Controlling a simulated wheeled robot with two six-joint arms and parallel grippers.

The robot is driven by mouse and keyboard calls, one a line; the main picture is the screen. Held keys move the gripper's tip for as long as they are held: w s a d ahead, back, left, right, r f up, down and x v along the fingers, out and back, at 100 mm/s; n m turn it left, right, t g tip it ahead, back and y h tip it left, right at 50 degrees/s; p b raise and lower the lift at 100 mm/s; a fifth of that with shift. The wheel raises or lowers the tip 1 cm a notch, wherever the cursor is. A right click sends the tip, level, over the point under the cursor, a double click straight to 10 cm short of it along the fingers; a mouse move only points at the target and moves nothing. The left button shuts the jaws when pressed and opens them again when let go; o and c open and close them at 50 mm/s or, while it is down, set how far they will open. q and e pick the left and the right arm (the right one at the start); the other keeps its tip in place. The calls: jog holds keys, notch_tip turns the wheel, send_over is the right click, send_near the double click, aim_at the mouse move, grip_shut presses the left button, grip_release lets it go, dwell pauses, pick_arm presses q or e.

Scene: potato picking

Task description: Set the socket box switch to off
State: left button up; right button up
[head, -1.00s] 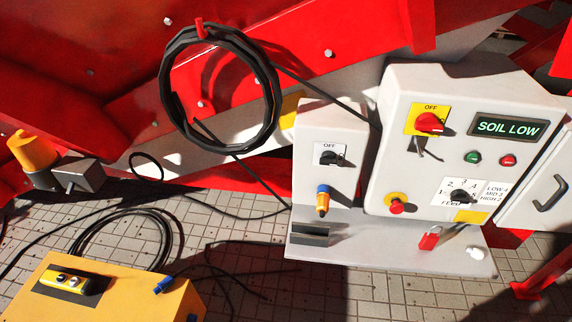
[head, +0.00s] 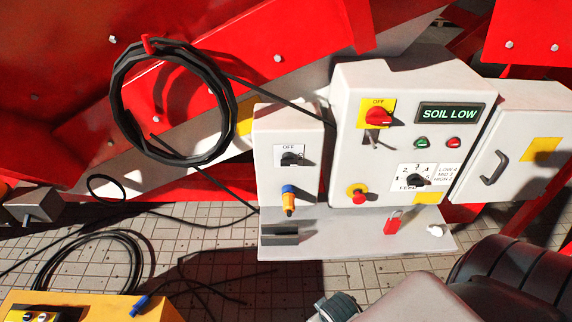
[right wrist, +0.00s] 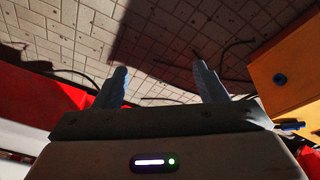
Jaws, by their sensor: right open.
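The socket box (head: 285,155) is the smaller light grey box left of the main control box in the head view. Its black rotary switch (head: 290,159) sits on a white plate marked OFF at the top; the knob looks turned sideways, but its exact setting is too small to tell. A blue and orange plug (head: 288,200) is below the switch. My right gripper (right wrist: 162,78) shows in the right wrist view with two blue fingers apart and nothing between them, above the tiled floor. In the head view, part of my right arm is at the bottom right. My left gripper is not seen.
The main control box (head: 345,130) has a red rotary switch (head: 378,116), a SOIL LOW display (head: 451,113) and a feed dial (head: 416,180). A coiled black cable (head: 118,105) hangs at left; a yellow box (head: 100,304) is lower left.

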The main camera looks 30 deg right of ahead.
jog(key=w+r+m+t+h, duration=0.2)
jog(key=w+r, duration=0.2)
jog(key=r, duration=0.9)
jog(key=m+t+h+p, duration=0.2)
jog(key=m+t+h, duration=0.35)
jog(key=t, duration=0.45)
send_near(289, 165)
jog(key=shift+n+h, duration=0.35)
jog(key=p+x, duration=0.3)
jog(key=x, duration=0.5)
jog(key=shift+w+f, duration=0.1)
jog(key=shift+w, duration=0.35)
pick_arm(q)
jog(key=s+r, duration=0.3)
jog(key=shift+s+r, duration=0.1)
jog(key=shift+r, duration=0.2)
pick_arm(e)
jog(key=shift+w+d+f, duration=0.15)
jog(key=shift+w+d, duration=0.05)
jog(key=shift+w, duration=0.05)
jog(key=shift+c, duration=0.4)
jog(key=c, duration=0.9)
